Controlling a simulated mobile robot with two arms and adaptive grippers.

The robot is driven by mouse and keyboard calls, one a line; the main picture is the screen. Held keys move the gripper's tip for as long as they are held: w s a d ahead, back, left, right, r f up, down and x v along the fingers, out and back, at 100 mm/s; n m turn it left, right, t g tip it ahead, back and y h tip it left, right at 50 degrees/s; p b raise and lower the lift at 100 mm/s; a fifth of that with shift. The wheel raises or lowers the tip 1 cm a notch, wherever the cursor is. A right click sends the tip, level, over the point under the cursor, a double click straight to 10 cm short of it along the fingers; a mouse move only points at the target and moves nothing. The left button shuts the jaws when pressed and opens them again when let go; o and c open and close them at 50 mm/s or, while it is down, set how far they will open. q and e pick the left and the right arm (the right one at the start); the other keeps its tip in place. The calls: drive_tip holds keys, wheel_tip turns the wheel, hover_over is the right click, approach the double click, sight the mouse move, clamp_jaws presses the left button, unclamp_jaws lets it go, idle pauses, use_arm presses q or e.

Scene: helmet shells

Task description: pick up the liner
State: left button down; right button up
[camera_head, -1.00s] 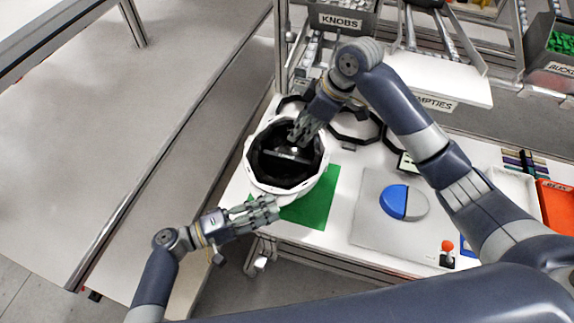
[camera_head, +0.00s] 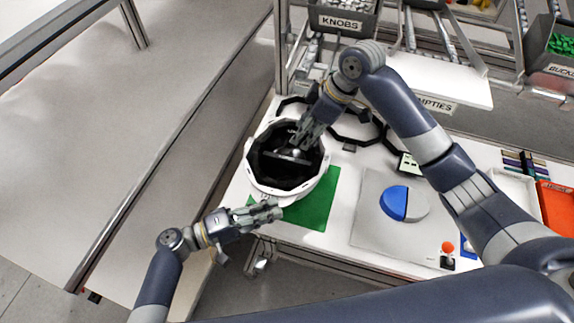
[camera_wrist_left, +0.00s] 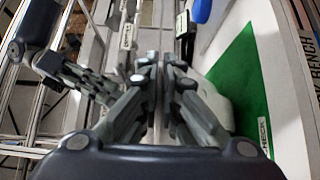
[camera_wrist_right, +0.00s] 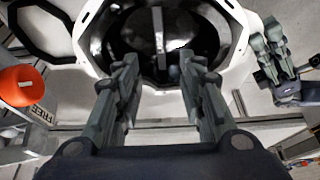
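A white helmet shell (camera_head: 258,184) lies open side up on the white bench, partly over a green mat (camera_head: 316,203). Its inside is dark, with a black part (camera_head: 285,157) across it; I cannot tell clearly whether this is the liner. The shell (camera_wrist_right: 239,28) and its dark inside also show in the right wrist view. My right gripper (camera_head: 297,146) reaches into the shell opening from above. Its fingers (camera_wrist_right: 158,58) are apart with nothing clearly between them. My left gripper (camera_head: 279,210) is beside the shell's near side, with its fingers (camera_wrist_left: 161,60) together and apparently empty.
Black angular rings (camera_head: 357,127) lie behind the shell. A grey board (camera_head: 377,233) with a blue and grey disc (camera_head: 394,203) is to the right. The KNOBS bin (camera_head: 342,20) and a white EMPTIES shelf (camera_head: 440,78) stand at the back. A rail and walkway are at left.

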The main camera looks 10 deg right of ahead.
drive_tip(key=d+f, duration=0.1)
drive_tip(key=d, duration=0.1)
hover_over(290, 158)
drive_tip(key=s+d, duration=0.2)
drive_tip(key=d, duration=0.1)
wheel_tip(290, 158, down, 6)
drive_tip(key=shift+w+r, duration=0.1)
drive_tip(key=shift+w, duration=0.05)
drive_tip(key=x, duration=0.5)
drive_tip(key=shift+w+a, duration=0.25)
drive_tip(key=shift+a, duration=0.1)
clamp_jaws()
